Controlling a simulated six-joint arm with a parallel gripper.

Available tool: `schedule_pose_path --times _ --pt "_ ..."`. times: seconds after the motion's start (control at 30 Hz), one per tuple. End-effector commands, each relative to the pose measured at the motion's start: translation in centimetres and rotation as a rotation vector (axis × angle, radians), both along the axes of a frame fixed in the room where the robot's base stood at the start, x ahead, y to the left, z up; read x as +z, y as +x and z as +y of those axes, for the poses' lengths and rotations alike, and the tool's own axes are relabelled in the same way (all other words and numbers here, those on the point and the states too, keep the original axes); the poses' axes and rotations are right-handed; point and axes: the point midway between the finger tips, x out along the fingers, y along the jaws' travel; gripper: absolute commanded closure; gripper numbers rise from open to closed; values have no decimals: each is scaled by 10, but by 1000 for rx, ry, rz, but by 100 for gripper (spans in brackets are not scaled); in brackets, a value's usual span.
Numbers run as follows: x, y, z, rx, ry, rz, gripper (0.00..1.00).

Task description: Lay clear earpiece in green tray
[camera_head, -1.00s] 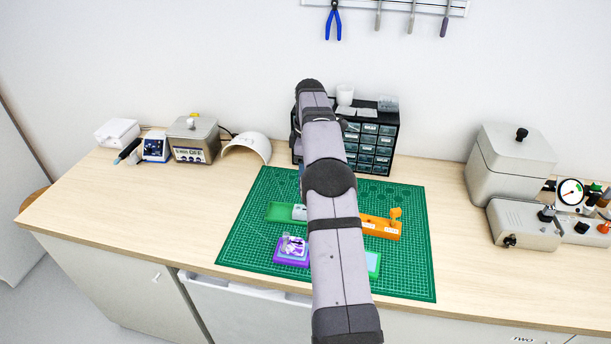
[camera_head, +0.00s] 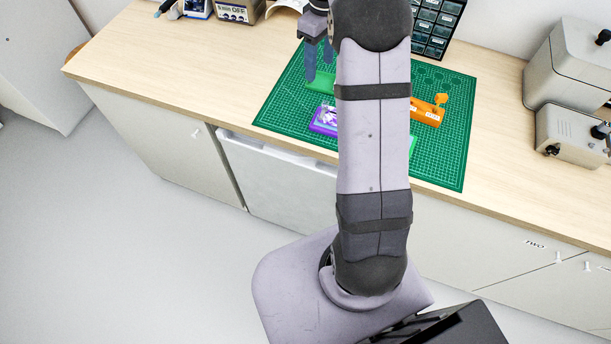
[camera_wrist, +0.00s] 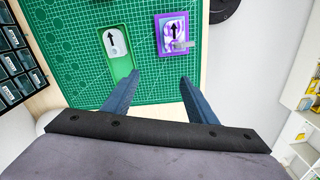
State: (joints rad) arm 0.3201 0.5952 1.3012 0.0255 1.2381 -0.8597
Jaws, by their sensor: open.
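The green tray (camera_wrist: 121,68) is at the upper left in the wrist view, with a white arrow-marked inset at its far end. In the head view, part of the green tray (camera_head: 322,80) shows behind my arm. Beside it, the purple tray (camera_wrist: 159,42) holds a purple-and-white swirled piece with an arrow. A small see-through greyish shape (camera_wrist: 184,44) lies at that tray's edge; I cannot tell clearly whether it is the clear earpiece. My gripper (camera_wrist: 160,76) is open and empty, above the mat, its fingers pointing toward the trays.
The green cutting mat (camera_head: 450,140) lies on the wooden bench (camera_head: 190,75). An orange holder (camera_head: 427,113) stands right of my arm. A dark drawer cabinet (camera_head: 435,25) is at the back, and a grey machine (camera_head: 570,65) at the right.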

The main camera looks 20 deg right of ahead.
Motion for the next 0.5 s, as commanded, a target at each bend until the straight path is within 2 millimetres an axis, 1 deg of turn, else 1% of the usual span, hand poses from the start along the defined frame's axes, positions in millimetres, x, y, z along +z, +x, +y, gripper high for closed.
schedule_pose_path --times 0.03,0.17,0.2,0.27,0.37,0.5 --pt "1 -12 16 -28 -1 2 48" --pt "-5 -45 51 -125 -4 6 48" --pt "-7 -57 62 -155 -5 7 48" --pt "-12 -76 76 -198 -6 9 48" --pt "-20 -110 98 -272 -9 10 48" --pt "-36 -161 123 -368 -12 14 48"
